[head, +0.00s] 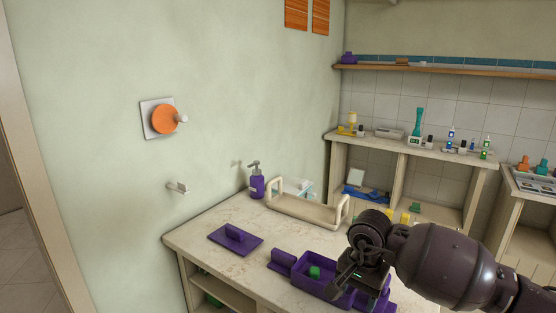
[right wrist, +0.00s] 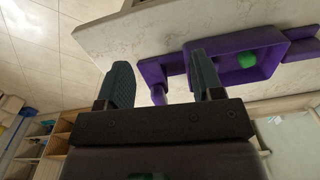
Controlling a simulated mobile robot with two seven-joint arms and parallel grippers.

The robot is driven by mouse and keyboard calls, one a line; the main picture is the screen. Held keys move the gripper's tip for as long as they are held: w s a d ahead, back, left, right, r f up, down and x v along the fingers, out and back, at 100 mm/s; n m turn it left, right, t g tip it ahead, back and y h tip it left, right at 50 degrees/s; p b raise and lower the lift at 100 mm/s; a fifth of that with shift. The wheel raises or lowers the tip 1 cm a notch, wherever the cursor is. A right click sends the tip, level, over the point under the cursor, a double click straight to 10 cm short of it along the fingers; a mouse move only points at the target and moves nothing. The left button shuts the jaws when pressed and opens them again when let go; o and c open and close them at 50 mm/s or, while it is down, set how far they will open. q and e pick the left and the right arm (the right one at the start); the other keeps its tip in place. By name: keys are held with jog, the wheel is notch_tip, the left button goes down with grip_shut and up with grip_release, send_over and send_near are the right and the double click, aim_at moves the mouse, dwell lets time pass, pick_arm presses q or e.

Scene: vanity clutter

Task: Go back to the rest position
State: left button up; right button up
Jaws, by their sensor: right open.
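My right gripper (head: 344,272) hangs at the front right of the stone counter (head: 200,232), its arm coming in from the right. A purple tray (head: 312,289) with a small green object (head: 314,272) inside is on the counter, just left of and partly behind the gripper. The tray also shows in the right wrist view (right wrist: 265,42), beyond the right-hand finger. My left gripper is in neither view.
A purple plate with a handle (head: 235,240), a purple block (head: 282,259), a purple pump bottle (head: 257,186) and a cream handled tray (head: 300,210) are on the counter. Shelves (head: 430,156) with bottles line the back. A wall (head: 90,90) stands left. The counter's front left is clear.

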jog(key=a+r+m+t+y, duration=0.2)
jog(key=a+r+m+y, duration=1.3)
jog(key=a+m+y, duration=0.15)
jog(key=w+d+f+m+t+h, duration=0.15)
jog(key=d+m+t, duration=0.45)
jog(key=m, duration=0.7)
jog(key=w+d+f+m+t+h, duration=0.1)
jog(key=d+f+m+t, duration=0.15)
jog(key=m+t, duration=0.8)
jog(key=s+d+f+m+g+h, duration=0.1)
jog(key=s+d+f+m+h, duration=0.1)
jog(key=d+f+m+h, duration=0.45)
jog(key=s+d+f+m+g+h, duration=0.1)
jog(key=s+d+f+m+h, duration=0.15)
jog(key=f+m, duration=0.55)
jog(key=s+d+f+m+g+h, duration=0.2)
jog(key=s+d+f+m, duration=0.2)
jog(key=s+f, duration=0.5)
jog(key=s+d+f+m+g+h, duration=0.3)
jog(key=s+f, duration=0.6)
jog(key=s, duration=0.6)
jog(key=d+m, duration=0.2)
jog(key=shift+d+f, duration=0.25)
jog(key=shift+d, duration=0.05)
jog(key=shift+g, duration=0.25)
jog(key=shift+w, duration=0.1)
